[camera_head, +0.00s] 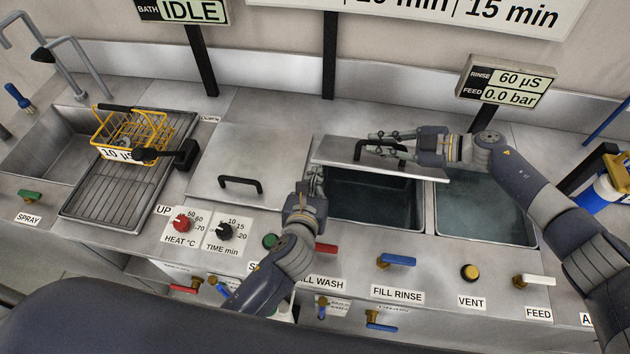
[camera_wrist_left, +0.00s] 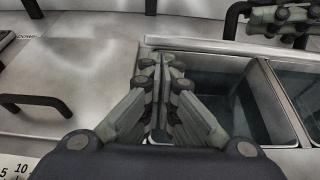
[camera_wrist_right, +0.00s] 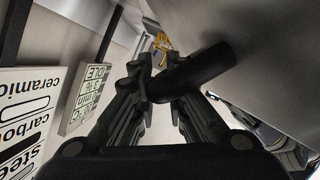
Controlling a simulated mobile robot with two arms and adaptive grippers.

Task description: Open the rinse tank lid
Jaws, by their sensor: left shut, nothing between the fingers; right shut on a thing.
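The rinse tank lid (camera_head: 335,152) is a steel plate, raised and tilted over the back of an open tank (camera_head: 372,208) with dark water inside. My right gripper (camera_head: 385,146) is shut on the lid's black bar handle (camera_head: 362,146); the handle also shows between its fingers in the right wrist view (camera_wrist_right: 205,72). My left gripper (camera_head: 314,180) is shut and empty at the tank's left edge, below the lid's left end. Its closed fingers show in the left wrist view (camera_wrist_left: 161,68). I cannot tell whether they touch the lid.
A closed steel lid (camera_head: 255,150) with a black handle lies to the left. A second open tank (camera_head: 485,205) is at the right. Taps and knobs line the front panel, including the blue fill rinse lever (camera_head: 398,260). A yellow basket (camera_head: 133,130) stands at the far left.

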